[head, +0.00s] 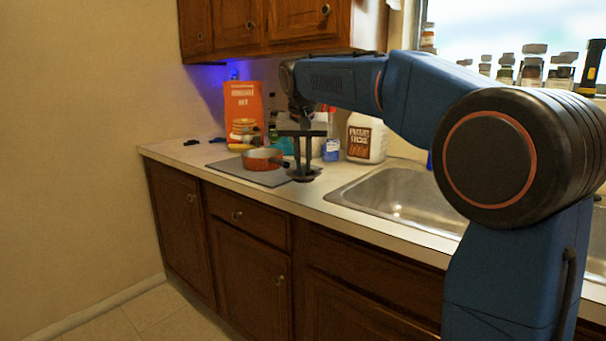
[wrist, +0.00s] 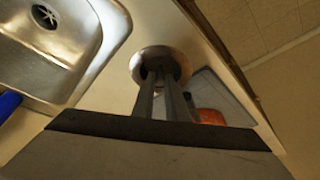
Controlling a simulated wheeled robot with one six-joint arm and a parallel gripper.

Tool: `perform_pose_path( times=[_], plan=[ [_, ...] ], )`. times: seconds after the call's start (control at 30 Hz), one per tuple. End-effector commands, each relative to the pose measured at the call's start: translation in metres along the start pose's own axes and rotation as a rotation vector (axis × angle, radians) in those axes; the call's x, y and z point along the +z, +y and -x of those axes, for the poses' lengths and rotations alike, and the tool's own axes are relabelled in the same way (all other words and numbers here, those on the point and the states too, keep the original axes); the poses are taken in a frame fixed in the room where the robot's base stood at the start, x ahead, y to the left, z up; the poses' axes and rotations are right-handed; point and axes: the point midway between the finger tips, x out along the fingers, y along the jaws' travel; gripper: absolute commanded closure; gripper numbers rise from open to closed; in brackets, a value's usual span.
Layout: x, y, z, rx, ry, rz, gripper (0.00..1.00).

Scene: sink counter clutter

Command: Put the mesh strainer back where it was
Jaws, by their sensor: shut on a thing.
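The mesh strainer (head: 307,178) shows as a small, dark round shape at my gripper's fingertips, just above or on the counter; I cannot tell if it touches. In the wrist view the strainer (wrist: 183,62) is a round metallic bowl shape with the fingertips at its middle. My gripper (head: 303,170) points down and is shut on it, between the grey mat and the sink. It also shows in the wrist view (wrist: 162,78). The fingers hide part of the strainer, and its mesh is too small to make out.
An orange-red pan (head: 264,160) sits on the grey mat (head: 228,165), left of my gripper. The sink basin (head: 400,197) is to the right. An orange box (head: 243,108) and white jug (head: 366,138) stand behind. Bare counter (head: 325,184) lies between mat and sink.

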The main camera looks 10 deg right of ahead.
Motion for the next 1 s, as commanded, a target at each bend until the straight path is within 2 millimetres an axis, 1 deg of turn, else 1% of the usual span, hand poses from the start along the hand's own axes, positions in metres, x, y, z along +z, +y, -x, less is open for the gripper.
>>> perform_pose_path(
  times=[0.2, 0.27, 0.63, 0.67, 0.7, 0.73, 1.0],
  plan=[
    [0.012, 0.000, -0.026, 0.001, -0.002, 0.000, 1.00],
    [0.013, 0.000, -0.031, 0.000, -0.001, 0.000, 1.00],
    [0.014, 0.000, -0.034, 0.000, -0.001, 0.000, 1.00],
    [0.014, 0.000, -0.034, 0.000, 0.000, 0.000, 0.83],
    [0.014, 0.000, -0.034, 0.000, 0.000, 0.000, 0.73],
    [0.014, 0.000, -0.034, 0.000, 0.000, 0.000, 0.69],
    [0.014, 0.000, -0.034, 0.000, 0.000, 0.000, 0.69]
  ],
)
